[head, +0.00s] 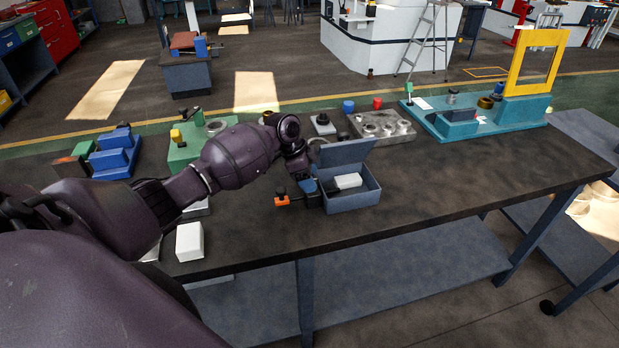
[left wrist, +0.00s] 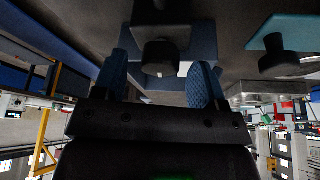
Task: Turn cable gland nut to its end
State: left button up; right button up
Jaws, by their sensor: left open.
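A blue-grey box (head: 354,200) with its lid raised stands on the dark bench, with a white block (head: 347,181) inside. My left gripper (head: 309,187) is at the box's left side. In the left wrist view, a black round nut (left wrist: 160,55) projects from a blue-grey part, seemingly the cable gland nut. It appears between the blue fingers of my left gripper (left wrist: 160,85), which are spread with gaps on both sides. Contact is not visible. In the head view I cannot make out the nut clearly beside the gripper. My right gripper is not in view.
An orange and black piece (head: 282,201) shows just left of the gripper. White blocks (head: 189,242) lie near the front edge. A grey plate with round parts (head: 381,127) and a teal fixture with a yellow frame (head: 536,62) stand behind. The bench right of the box is clear.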

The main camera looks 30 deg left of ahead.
pick_arm(q)
jog(key=b+v, duration=0.1)
jog(key=v, duration=0.9)
jog(key=shift+r, duration=0.15)
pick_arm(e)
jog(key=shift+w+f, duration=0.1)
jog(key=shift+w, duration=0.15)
